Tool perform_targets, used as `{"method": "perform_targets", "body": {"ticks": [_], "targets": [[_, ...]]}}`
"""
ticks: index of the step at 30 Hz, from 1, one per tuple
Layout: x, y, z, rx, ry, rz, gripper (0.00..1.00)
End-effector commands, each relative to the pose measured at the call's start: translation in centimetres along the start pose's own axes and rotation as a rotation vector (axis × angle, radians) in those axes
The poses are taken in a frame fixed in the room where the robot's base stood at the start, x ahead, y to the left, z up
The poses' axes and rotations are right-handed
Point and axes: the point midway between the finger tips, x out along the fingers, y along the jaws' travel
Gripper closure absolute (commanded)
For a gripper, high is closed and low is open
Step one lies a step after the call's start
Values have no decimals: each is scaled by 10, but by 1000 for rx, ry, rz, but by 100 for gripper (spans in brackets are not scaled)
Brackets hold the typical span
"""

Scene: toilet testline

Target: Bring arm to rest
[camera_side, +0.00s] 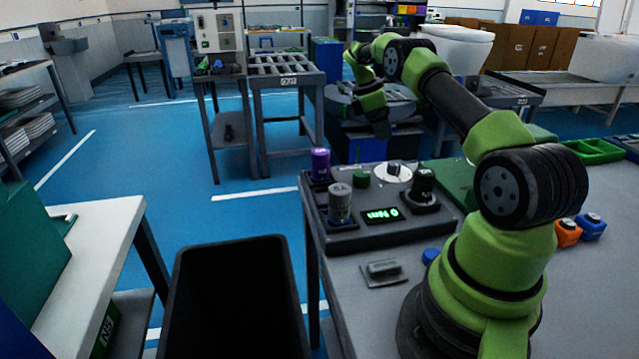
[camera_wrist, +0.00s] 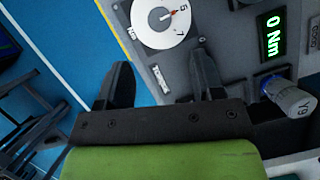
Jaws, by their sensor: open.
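My green arm reaches up from the grey bench (camera_side: 375,330) and bends toward the back of the room. My gripper (camera_side: 381,131) hangs fingers down beyond the far edge of the dark test unit (camera_side: 345,238) in the side view. In the wrist view my gripper (camera_wrist: 162,76) shows two dark fingers spread wide, with nothing between them. A white dial (camera_wrist: 160,20) and a green "0 Nm" display (camera_wrist: 271,36) lie below and beyond the fingers. A grey cylinder marked Y9 (camera_wrist: 288,97) is right of the fingers, apart from them.
A black bin (camera_side: 233,250) stands left of the bench. Orange (camera_side: 567,233) and blue (camera_side: 591,227) blocks lie right of my arm.

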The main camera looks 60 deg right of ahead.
Motion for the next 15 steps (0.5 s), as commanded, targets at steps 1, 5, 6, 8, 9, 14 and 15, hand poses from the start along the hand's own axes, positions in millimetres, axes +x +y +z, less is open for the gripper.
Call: {"method": "perform_targets", "body": {"ticks": [1,5,6,8,9,14,15], "targets": [[-9,-1,-3,6,11,12,39],[-52,-14,-15,58,70,63,39],[-70,-21,-20,81,99,82,39],[-97,-36,-28,123,150,108,39],[-114,-48,-32,152,187,123,39],[-173,-104,-44,268,344,156,39],[-185,-120,-44,299,385,157,39]]}}
